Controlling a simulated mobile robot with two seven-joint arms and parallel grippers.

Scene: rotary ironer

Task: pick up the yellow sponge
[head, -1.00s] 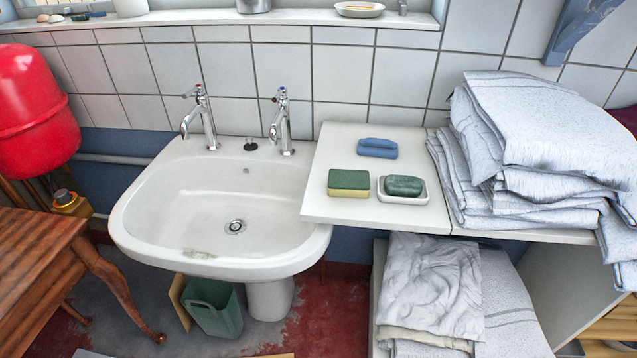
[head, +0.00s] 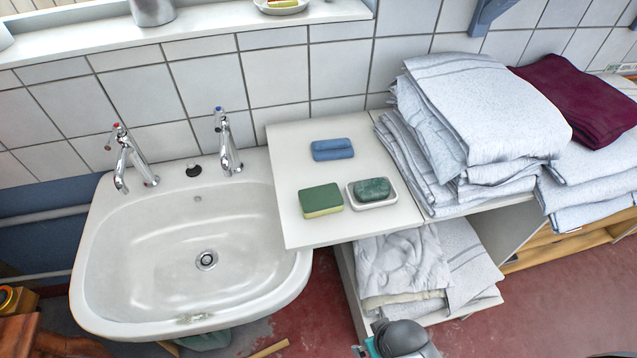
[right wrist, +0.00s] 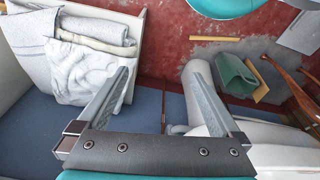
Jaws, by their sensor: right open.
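The sponge (head: 321,200) has a green top and a yellow lower layer. It lies flat on the white shelf (head: 300,232) right of the sink, near the shelf's front edge, in the head view. My right gripper (right wrist: 160,74) is open and empty in the right wrist view, with the floor and sink pedestal beyond its fingers. The sponge does not show in that view. Part of my own arm shows at the bottom of the head view, below the shelf. My left gripper is not in view.
A blue sponge-like block (head: 332,149) lies behind the sponge. A white soap dish (head: 392,200) with green soap (head: 372,189) stands close to its right. The sink (head: 190,270) is on the left, folded towels (head: 480,110) on the right. Folded cloths (head: 400,262) lie below.

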